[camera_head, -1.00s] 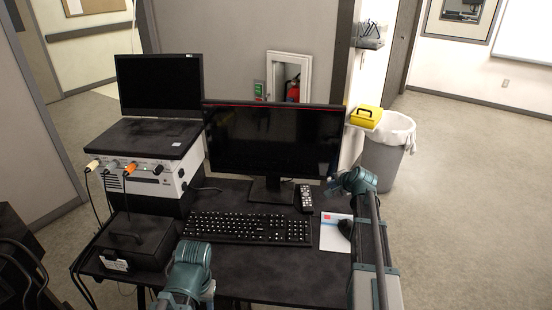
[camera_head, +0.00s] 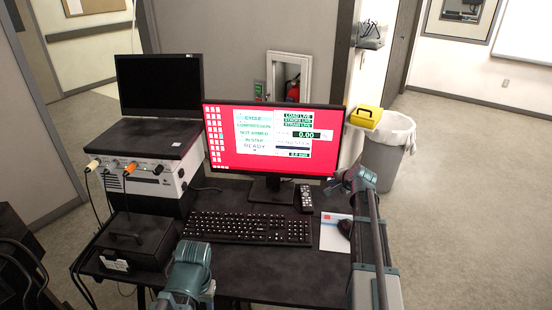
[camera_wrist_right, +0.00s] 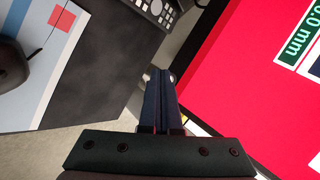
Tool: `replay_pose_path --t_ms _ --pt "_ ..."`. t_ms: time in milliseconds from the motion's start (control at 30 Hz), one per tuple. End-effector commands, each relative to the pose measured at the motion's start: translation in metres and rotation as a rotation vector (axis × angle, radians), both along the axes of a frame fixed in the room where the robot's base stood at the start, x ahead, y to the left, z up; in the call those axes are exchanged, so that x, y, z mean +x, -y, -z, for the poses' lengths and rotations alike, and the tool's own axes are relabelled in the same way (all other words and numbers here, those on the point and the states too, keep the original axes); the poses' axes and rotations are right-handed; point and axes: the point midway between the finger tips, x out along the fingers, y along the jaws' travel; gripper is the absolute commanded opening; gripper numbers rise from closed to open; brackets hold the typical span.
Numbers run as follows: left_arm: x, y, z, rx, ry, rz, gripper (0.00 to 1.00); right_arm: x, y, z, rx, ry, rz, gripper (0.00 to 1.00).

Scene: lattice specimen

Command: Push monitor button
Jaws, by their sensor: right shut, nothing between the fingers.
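The monitor (camera_head: 270,112) stands on the black desk, and its screen is lit red with white and green panels. My right gripper (camera_head: 332,186) is at the monitor's lower right corner in the head view. In the right wrist view its fingers (camera_wrist_right: 160,75) are shut with nothing between them, and the tips lie against or very close to the monitor's dark bezel (camera_wrist_right: 197,60). A small pale round spot shows beside the tips; I cannot tell if it is the button. Contact is not clear. My left arm shows at the bottom of the head view, but its gripper does not.
A keyboard (camera_head: 250,229), a remote (camera_head: 306,197) and a mouse (camera_head: 345,227) on a mat lie before the monitor. A white instrument box with a dark laptop (camera_head: 160,85) is at left. A black case (camera_head: 135,243) stands front left. A bin (camera_head: 385,155) is behind right.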

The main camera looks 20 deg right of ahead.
Motion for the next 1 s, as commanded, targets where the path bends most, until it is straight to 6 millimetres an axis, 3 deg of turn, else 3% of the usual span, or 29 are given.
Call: replay_pose_path --t_ms 833,1000 --pt "0.0 0.0 0.0 0.0 0.0 0.0 0.5 -0.01 -0.004 0.0 0.0 0.0 0.0 0.0" --pt "0.0 0.0 0.0 0.0 0.0 0.0 0.5 -0.019 -0.008 0.0 0.0 0.0 0.0 0.0"
